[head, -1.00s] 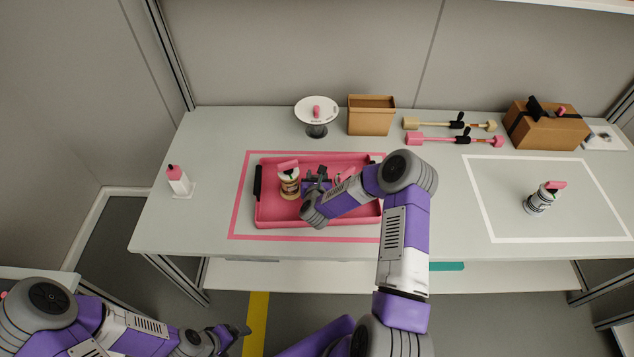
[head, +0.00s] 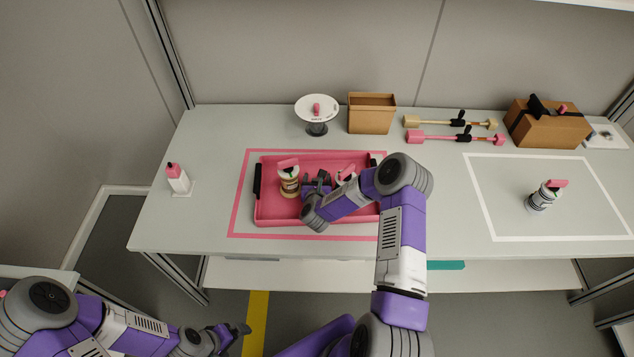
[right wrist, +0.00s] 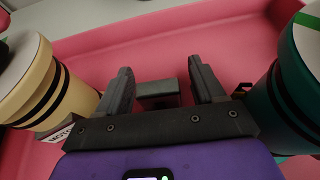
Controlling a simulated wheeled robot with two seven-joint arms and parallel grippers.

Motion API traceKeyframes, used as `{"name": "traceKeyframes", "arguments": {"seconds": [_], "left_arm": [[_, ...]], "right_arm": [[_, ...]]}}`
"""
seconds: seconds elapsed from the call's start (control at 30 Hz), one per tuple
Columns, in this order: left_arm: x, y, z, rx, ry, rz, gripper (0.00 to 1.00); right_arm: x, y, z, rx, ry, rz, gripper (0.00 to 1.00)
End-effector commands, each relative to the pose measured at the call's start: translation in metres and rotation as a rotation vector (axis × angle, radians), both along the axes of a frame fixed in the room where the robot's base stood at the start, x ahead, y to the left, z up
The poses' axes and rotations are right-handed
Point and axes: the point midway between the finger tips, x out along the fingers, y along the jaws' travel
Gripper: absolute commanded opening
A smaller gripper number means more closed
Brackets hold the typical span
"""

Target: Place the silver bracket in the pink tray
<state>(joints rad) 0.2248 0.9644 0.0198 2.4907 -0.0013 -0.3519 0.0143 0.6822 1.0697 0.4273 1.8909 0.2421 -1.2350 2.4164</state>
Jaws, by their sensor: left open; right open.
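The pink tray (head: 262,212) lies inside the pink outline on the table. My right gripper (head: 318,180) reaches down into it, between two containers. In the right wrist view the right gripper (right wrist: 162,85) has its fingers apart. A small grey piece, which looks like the silver bracket (right wrist: 158,96), lies between the fingers, over the tray floor (right wrist: 150,55). Whether it touches either finger I cannot tell. In the head view the bracket is hidden by my gripper and arm. My left gripper (head: 240,331) is open and empty, low in front of the table.
In the tray, a cream container (head: 289,186) stands left of my right gripper and a teal one (right wrist: 295,95) right of it, both close. A white outlined area (head: 545,220) holds a bottle (head: 543,197). A cardboard bin (head: 371,115) and round stand (head: 317,110) are behind.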

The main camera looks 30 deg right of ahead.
Motion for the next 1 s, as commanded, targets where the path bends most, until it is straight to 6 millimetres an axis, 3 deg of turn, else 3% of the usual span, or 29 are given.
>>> {"name": "traceKeyframes", "arguments": {"seconds": [0.17, 0.7, 1.0], "left_arm": [[0.0, 0.0, 0.004, 0.0, 0.0, 0.0, 0.89], [0.0, 0.0, 0.015, 0.0, 0.0, 0.0, 0.89], [0.0, 0.0, 0.015, 0.0, 0.0, 0.0, 0.89]], "right_arm": [[-0.01, 0.006, 0.007, 0.001, 0.001, 0.001, 0.68], [-0.086, 0.053, 0.044, 0.001, 0.001, 0.001, 0.68], [-0.095, 0.058, 0.048, 0.0, 0.0, 0.001, 0.68]]}}
